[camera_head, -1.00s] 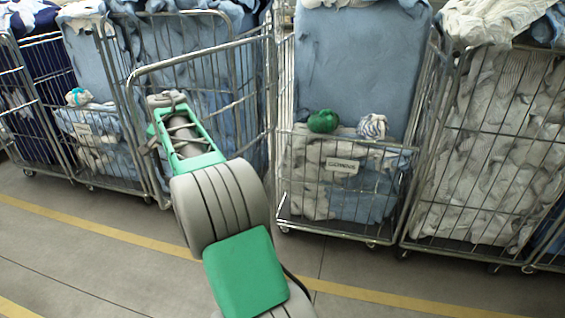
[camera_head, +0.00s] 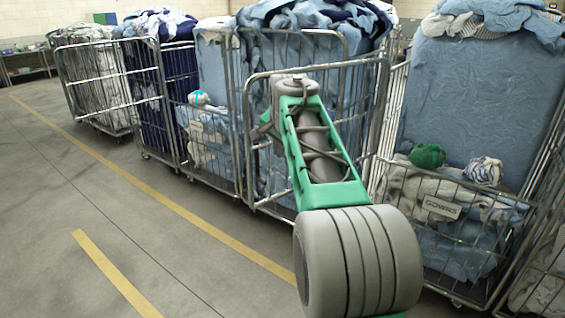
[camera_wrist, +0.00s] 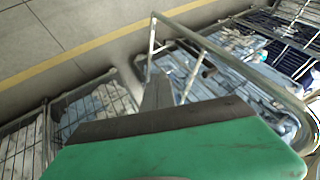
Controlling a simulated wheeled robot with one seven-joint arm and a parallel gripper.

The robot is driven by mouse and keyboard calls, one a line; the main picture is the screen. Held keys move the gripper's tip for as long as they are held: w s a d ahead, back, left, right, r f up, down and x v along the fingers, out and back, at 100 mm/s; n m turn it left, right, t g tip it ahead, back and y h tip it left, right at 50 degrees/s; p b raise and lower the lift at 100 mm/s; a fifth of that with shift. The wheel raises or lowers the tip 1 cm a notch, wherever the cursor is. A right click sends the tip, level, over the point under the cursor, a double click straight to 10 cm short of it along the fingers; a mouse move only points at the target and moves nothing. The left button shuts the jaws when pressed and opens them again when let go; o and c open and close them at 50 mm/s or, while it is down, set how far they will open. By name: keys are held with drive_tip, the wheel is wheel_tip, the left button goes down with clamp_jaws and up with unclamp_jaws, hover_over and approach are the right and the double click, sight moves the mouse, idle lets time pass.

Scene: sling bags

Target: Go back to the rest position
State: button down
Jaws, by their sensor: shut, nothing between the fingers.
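My arm stretches forward at the centre right of the head view, in front of the roll cages. Its wrist end lies over the rim of an open-fronted metal cage (camera_head: 254,140). My gripper (camera_wrist: 158,90) shows in the wrist view as a narrow grey shape beyond my green wrist cover. It is shut and empty, over or beside a cage rail; I cannot tell whether it touches. A green bundle (camera_head: 427,156) and a striped white-blue bundle (camera_head: 484,171) lie on laundry in the right cage, apart from my arm.
Cages of blue and white laundry stand in a row, including a dark-blue-lined one (camera_head: 165,100). A small teal-banded bundle (camera_head: 199,98) sits in another. The grey floor (camera_head: 60,200) with yellow lines is clear at left.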

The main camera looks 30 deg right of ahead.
drive_tip(key=s+a+f+n+g+y, duration=0.1)
drive_tip(key=s+a+f+n+g, duration=0.2)
drive_tip(key=s+f, duration=0.55)
drive_tip(key=s+a+f+n+g+y, duration=0.1)
drive_tip(key=s+a+f+n, duration=0.4)
drive_tip(key=f, duration=0.6)
drive_tip(key=s+a+f+n+g, duration=0.1)
drive_tip(key=s+a+f+n, duration=0.15)
drive_tip(key=s+a, duration=0.35)
drive_tip(key=s+a+f+n, duration=0.1)
drive_tip(key=s+a+f, duration=0.3)
drive_tip(key=s, duration=0.5)
drive_tip(key=w+a+r+n+t, duration=0.1)
drive_tip(key=a+r+n, duration=0.1)
drive_tip(key=a+r, duration=0.2)
drive_tip(key=shift+w+a+r+t+y, duration=0.2)
drive_tip(key=shift+a+r+t+y, duration=0.1)
drive_tip(key=shift+a+y, duration=0.15)
